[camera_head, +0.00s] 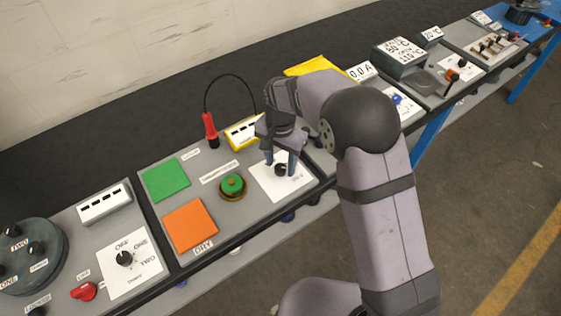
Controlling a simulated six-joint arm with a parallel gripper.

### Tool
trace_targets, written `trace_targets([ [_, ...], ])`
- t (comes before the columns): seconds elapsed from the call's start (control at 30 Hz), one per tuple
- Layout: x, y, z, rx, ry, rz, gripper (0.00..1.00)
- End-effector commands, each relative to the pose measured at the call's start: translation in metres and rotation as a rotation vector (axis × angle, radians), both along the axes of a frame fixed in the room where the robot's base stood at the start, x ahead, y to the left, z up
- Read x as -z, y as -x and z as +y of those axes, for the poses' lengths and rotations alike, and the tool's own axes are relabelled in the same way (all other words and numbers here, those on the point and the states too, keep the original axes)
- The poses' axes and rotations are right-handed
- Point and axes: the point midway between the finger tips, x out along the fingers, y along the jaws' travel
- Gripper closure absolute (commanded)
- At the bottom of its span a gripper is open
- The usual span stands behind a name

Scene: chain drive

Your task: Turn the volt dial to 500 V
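A small black dial (281,170) stands on a white plate (262,183) on the grey panel in the middle. The plate's markings are too small to read, so I cannot tell whether it is the volt dial or where it points. My gripper (280,161) points down over this plate. Its two bluish fingers are apart, one on each side of the dial and close to it. I cannot tell whether they touch it. A yellow-framed box with a display (243,132) sits behind the plate, its right side partly covered by my gripper.
Left of the plate are a green button (232,184), an orange square (189,226), a green square (166,180) and a red probe (211,131) with a black cable. An OFF/ONE/TWO dial (124,258) is at lower left. More panels at right are partly behind my arm.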

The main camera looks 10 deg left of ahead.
Motion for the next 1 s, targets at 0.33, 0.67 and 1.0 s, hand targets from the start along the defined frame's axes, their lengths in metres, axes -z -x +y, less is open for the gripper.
trace_targets([
  [0.33,-0.013,0.0,0.0,-0.001,-0.001,-0.001,0.54],
  [0.67,-0.057,-0.001,0.0,0.0,-0.002,-0.003,0.54],
  [1.0,-0.073,0.0,0.0,0.0,0.0,0.0,0.54],
])
